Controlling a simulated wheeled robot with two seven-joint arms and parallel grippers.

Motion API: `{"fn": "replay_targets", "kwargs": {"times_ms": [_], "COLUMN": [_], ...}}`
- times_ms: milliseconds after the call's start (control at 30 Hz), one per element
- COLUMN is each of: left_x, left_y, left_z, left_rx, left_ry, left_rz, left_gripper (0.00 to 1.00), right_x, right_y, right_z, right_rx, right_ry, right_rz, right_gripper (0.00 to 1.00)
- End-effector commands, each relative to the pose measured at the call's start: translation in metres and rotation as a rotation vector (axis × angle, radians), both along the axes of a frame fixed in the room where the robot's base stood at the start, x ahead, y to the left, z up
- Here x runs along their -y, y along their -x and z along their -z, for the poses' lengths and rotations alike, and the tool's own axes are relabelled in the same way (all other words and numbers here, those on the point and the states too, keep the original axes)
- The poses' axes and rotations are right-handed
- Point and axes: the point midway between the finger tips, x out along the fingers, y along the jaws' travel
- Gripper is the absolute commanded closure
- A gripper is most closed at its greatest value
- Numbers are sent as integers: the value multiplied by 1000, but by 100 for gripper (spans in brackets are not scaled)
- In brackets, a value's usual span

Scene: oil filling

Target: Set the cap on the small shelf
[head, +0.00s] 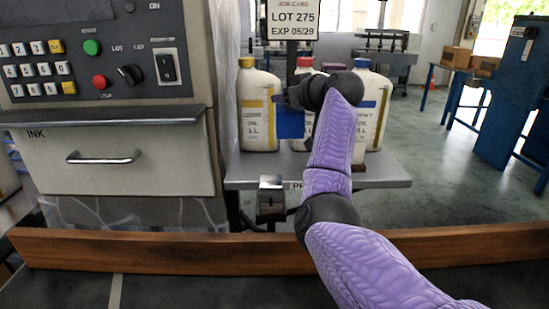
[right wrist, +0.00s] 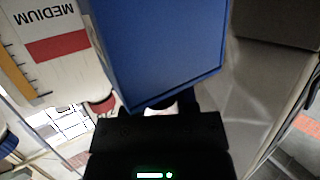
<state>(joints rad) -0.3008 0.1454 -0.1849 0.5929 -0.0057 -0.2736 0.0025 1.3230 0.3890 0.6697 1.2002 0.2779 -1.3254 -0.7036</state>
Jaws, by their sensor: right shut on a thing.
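My right gripper (head: 284,98) is in front of the bottles at the back, its purple arm coming in from the lower right. It is shut on a blue block-like thing (head: 290,123), which hangs below the fingers and fills the upper middle of the right wrist view (right wrist: 158,45). I cannot tell a loose cap in either view; caps show on the bottles: yellow (head: 247,62), red (head: 305,61), purple (head: 333,67) and blue (head: 362,63). The grey shelf (head: 385,176) stands beyond the wooden ledge and carries the bottles. My left gripper is out of view.
A printer-like machine (head: 110,160) with a keypad stands at the left. A wooden ledge (head: 150,253) runs across the front. A small metal fixture (head: 271,197) sits at the shelf's front edge. The red-striped bottle (right wrist: 55,45) is close beside the blue thing in the right wrist view.

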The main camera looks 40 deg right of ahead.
Motion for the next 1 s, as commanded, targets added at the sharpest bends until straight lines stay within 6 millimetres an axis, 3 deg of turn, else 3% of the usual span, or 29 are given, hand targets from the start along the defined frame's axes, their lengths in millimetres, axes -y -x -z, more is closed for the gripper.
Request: {"fn": "replay_targets", "kwargs": {"times_ms": [33,100,433,733,767,900,1000], "left_x": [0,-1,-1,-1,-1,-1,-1], "left_y": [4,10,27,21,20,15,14], "left_z": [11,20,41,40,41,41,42], "left_rx": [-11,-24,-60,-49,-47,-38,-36], "left_ry": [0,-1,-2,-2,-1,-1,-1], "left_rz": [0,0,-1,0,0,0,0], "left_gripper": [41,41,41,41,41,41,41], "right_x": [0,0,0,0,0,0,0], "right_y": [-1,-1,0,0,0,0,0], "right_z": [22,41,95,94,95,94,94], "right_rx": [-7,-7,-5,-3,-3,-2,-2], "right_ry": [-3,-3,-2,0,0,-1,-1], "right_rz": [1,0,1,1,2,1,1], "right_gripper": [100,100,100,100,62,32,29]}}
